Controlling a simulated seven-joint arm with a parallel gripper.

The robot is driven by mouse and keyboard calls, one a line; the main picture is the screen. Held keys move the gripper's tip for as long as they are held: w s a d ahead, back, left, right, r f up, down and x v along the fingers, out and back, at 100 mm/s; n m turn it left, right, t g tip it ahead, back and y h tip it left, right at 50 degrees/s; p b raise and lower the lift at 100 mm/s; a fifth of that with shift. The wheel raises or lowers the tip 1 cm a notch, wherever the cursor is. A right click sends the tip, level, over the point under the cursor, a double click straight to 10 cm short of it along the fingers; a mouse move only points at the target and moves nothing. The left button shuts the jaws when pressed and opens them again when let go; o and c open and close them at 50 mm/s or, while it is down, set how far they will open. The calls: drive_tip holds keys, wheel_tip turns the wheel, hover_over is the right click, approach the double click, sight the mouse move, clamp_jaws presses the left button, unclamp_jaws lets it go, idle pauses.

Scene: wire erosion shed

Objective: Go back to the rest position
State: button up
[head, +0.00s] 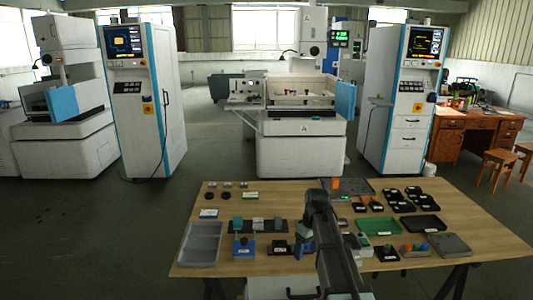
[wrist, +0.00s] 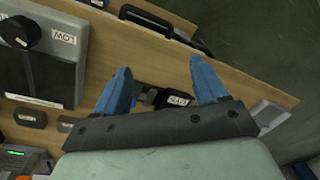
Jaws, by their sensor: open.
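My gripper (wrist: 161,68) has two blue fingers spread wide apart in the wrist view, with nothing held between them. Beyond the fingers, a small black block with a white label (wrist: 178,101) and a grey part beside it lie on the table; the fingers do not appear to grip them. In the head view my arm reaches over the front middle of the table, and my gripper (head: 304,242) shows as a blue piece beside the arm, low over the tabletop. The arm partly hides the things behind it.
The wooden table (head: 215,256) holds a grey tray (head: 201,240), a green tray (head: 385,225), a blue-based fixture (head: 243,246) and several black trays on the right. A black box with a knob and a LOW label (wrist: 40,62) shows in the wrist view.

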drive_tip(key=s+f+m+g, duration=0.2)
drive_tip(key=s+f, duration=0.9)
drive_tip(key=f, duration=0.3)
drive_tip(key=s+f+m+g, duration=0.1)
drive_tip(key=s+f+m, duration=0.1)
drive_tip(key=s+f, duration=1.05)
drive_tip(key=s+f+m+g, duration=0.1)
drive_tip(key=s+f, duration=0.4)
drive_tip(key=s, duration=0.3)
drive_tip(key=s+f+m+g, duration=0.1)
drive_tip(key=s+f, duration=0.5)
drive_tip(key=s, duration=0.3)
drive_tip(key=s+f+m+g+h, duration=0.1)
drive_tip(key=s+f, duration=0.5)
drive_tip(key=s, duration=0.2)
drive_tip(key=shift+s+d, duration=0.35)
drive_tip(key=shift+s, duration=0.05)
